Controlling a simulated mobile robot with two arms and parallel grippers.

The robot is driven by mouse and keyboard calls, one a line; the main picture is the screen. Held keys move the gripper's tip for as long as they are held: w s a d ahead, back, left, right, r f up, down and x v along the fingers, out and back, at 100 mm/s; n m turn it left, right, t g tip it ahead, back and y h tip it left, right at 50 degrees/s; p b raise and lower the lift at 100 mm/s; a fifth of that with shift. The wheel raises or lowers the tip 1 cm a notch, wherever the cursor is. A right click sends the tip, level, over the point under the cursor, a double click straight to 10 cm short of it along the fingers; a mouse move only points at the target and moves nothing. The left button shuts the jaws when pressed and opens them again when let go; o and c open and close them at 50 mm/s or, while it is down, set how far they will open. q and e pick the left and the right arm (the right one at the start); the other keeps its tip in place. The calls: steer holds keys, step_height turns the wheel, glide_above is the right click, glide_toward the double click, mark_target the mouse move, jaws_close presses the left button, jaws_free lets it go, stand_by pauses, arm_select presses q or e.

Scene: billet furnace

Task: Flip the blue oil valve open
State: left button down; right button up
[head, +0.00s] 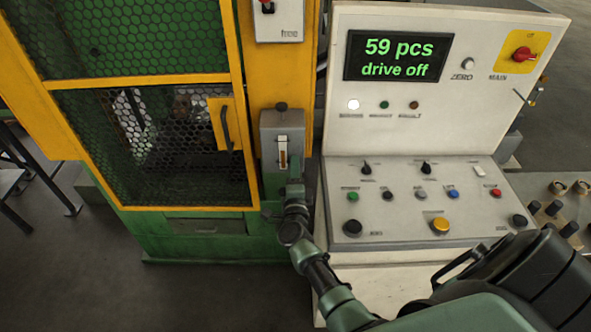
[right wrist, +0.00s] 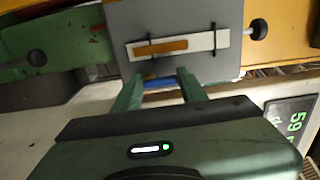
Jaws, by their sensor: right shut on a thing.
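The blue oil valve (right wrist: 158,83) shows in the right wrist view as a blue bar at the lower edge of a grey oil box. My right gripper (right wrist: 158,80) is shut on this blue part, with one finger on each side of it. In the head view, the right gripper (head: 294,186) is at the lower part of the grey oil box (head: 269,150) and hides the valve. The box carries a narrow sight glass (head: 283,152) with an amber part. My left gripper is not in view.
A white control panel (head: 430,200) stands close on the right; its display (head: 397,56) reads "59 pcs drive off". On the left is a yellow-framed mesh door (head: 160,145) with a handle (head: 226,128).

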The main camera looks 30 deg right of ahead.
steer(key=shift+f, duration=0.1)
steer(key=o, duration=1.4)
steer(key=shift+a, duration=0.1)
steer(key=p+v, duration=0.2)
steer(key=v, duration=0.6)
